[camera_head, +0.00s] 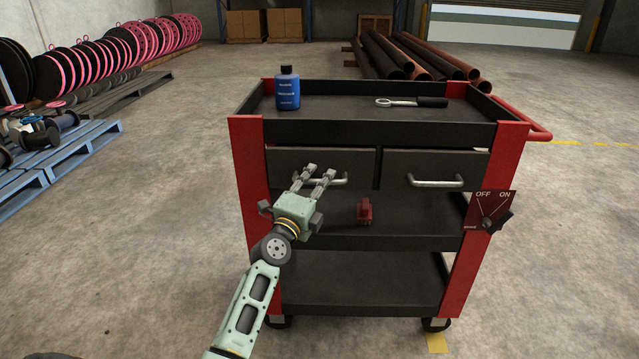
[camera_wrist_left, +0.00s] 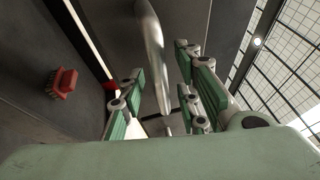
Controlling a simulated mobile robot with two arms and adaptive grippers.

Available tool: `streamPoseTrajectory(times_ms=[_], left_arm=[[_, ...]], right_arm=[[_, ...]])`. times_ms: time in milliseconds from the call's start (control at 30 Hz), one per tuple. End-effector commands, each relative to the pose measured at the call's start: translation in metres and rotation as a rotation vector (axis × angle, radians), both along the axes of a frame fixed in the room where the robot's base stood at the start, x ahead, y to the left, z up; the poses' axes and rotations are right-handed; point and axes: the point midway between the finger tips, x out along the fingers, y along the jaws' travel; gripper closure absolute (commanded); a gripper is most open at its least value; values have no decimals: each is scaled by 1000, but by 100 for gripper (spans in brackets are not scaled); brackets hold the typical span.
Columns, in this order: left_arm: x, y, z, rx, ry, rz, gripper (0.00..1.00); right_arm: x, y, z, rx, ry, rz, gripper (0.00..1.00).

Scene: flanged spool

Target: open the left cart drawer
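The left cart drawer (camera_head: 300,163) is a dark grey front with a silver bar handle (camera_head: 338,181). It looks closed, flush with the right drawer (camera_head: 458,167). My left gripper (camera_head: 322,173) is at the handle, its fingers pointing toward the drawer front. In the left wrist view the handle (camera_wrist_left: 152,60) runs between the two open fingers (camera_wrist_left: 165,95), with a gap visible on each side. The fingertips partly cover the handle's left part in the head view. My right gripper is not in view.
A blue bottle (camera_head: 287,90) and a ratchet (camera_head: 410,102) stand and lie on the cart top. A red brush (camera_head: 364,211) sits on the middle shelf, below the drawers; it also shows in the left wrist view (camera_wrist_left: 62,83). A switch panel (camera_head: 490,211) is on the right post. Floor before the cart is clear.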

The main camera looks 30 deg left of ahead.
Motion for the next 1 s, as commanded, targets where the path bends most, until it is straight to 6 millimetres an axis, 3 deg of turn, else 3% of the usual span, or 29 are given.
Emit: streamPoseTrajectory(times_ms=[333, 667, 1000], left_arm=[[4, 1, 1, -2, 0, 0, 70], [4, 0, 0, -1, 1, 0, 99], [4, 0, 0, 0, 2, 0, 100]], right_arm=[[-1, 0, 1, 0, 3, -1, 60], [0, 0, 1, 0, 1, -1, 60], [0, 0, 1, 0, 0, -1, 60]])
